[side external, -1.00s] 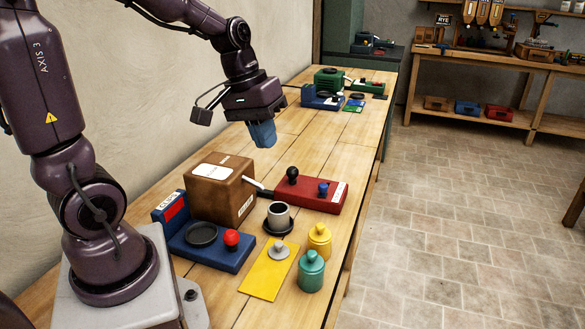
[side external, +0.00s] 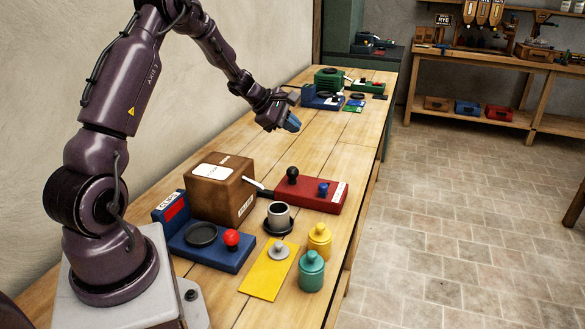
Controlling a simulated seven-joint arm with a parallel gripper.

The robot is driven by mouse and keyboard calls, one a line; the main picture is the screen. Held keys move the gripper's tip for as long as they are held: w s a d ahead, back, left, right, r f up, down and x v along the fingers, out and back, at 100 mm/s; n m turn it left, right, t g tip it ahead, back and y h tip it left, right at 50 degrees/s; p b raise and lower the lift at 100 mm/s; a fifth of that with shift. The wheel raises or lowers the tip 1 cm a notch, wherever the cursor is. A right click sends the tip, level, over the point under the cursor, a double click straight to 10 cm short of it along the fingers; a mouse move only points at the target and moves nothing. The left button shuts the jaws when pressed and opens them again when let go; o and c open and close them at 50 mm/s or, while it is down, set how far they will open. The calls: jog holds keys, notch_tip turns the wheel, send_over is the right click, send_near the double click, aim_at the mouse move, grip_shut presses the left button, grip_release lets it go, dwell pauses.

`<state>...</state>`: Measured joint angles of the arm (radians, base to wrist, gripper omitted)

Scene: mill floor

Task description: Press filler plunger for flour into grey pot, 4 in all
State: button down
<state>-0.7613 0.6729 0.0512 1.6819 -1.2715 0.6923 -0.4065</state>
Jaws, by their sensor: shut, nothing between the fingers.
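The grey pot (side external: 279,214) stands upright and open on a dark round pad, with dark contents or a dark inside. I cannot tell which knob is the flour plunger. A brown box (side external: 220,188) with a pale spout stands left of the red base. My gripper (side external: 292,123) is shut and empty, with blue fingers, in the air well behind and above the filler. It touches nothing.
A blue unit (side external: 208,247) with a dark dish and red knob stands at front left. A grey lid (side external: 279,250) lies on a yellow mat (side external: 262,278). Lidded yellow (side external: 319,240) and teal (side external: 311,271) pots stand nearby. Green and blue devices (side external: 323,98) occupy the far end; mid-table is clear.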

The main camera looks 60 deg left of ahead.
aim_at(292, 169)
jog(key=shift+f, duration=0.1)
jog(key=shift+f, duration=4.3)
jog(key=shift+f, duration=0.4)
jog(key=shift+f, duration=0.95)
jog(key=shift+r, duration=1.35)
jog(key=shift+r, duration=2.5)
